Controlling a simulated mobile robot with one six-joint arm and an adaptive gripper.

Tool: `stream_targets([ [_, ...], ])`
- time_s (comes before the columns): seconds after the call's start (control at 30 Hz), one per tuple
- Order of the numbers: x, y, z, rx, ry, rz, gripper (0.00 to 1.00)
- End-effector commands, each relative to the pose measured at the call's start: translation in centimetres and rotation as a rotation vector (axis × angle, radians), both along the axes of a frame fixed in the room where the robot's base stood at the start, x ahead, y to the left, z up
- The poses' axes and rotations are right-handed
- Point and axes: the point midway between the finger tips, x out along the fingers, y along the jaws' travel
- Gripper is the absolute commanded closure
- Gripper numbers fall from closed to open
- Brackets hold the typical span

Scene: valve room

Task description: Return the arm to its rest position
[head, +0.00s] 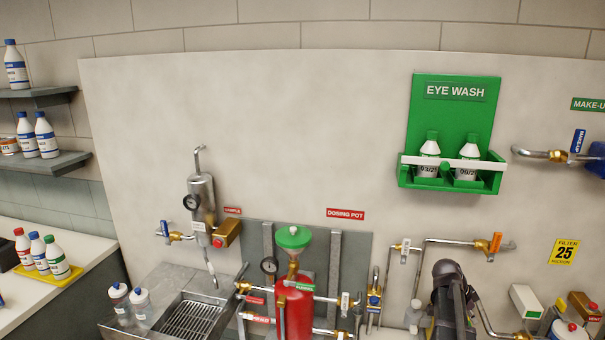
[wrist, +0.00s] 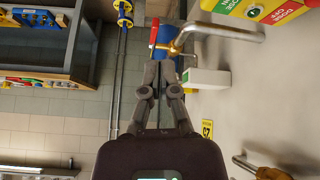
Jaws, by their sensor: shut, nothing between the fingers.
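My gripper (wrist: 159,68) shows in the wrist view, its two grey fingers drawn together with nothing between them. The tips overlap a blue pipe fitting (wrist: 186,64) in the picture; I cannot tell how far behind it is. A red lever (wrist: 154,33) on a brass valve (wrist: 172,48) shows just above the tips, and I see no contact. In the head view my dark arm (head: 449,300) rises at the lower right, in front of the wall. The gripper's fingertips cannot be made out there.
In the head view, a red dosing pot (head: 295,317) and pipes with valves (head: 405,248) stand left of my arm. A green eye wash holder (head: 452,130) hangs above it. A sink (head: 192,318) is farther left. The wall's upper middle is clear.

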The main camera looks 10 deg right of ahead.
Motion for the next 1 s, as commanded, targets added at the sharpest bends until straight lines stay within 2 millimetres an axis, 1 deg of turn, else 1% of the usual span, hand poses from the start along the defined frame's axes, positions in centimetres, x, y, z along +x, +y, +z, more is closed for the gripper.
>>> stream_targets([
  [0.03,0.2,2.0,-0.2,0.029,0.017,0.059,1.0],
  [0.17,1.1,7.1,-0.9,0.114,0.07,0.237,1.0],
  [0.2,1.3,8.8,-1.1,0.141,0.087,0.298,1.0],
  [0.37,1.8,15.3,-1.8,0.244,0.152,0.54,1.0],
  [0.4,1.8,16.9,-2.0,0.267,0.168,0.601,1.0],
  [0.47,1.7,19.3,-2.2,0.302,0.19,0.696,1.0],
  [0.5,1.6,20.9,-2.4,0.324,0.206,0.758,1.0],
  [0.67,0.8,27.2,-2.8,0.409,0.261,1.017,1.0],
  [0.7,0.5,28.8,-2.9,0.429,0.273,1.083,1.0],
  [0.8,-0.4,32.5,-3.1,0.476,0.304,1.246,1.0],
  [0.9,-1.4,35.8,-3.2,0.514,0.329,1.398,1.0],
  [1.0,-2.3,38.3,-3.2,0.543,0.346,1.52,1.0],
])
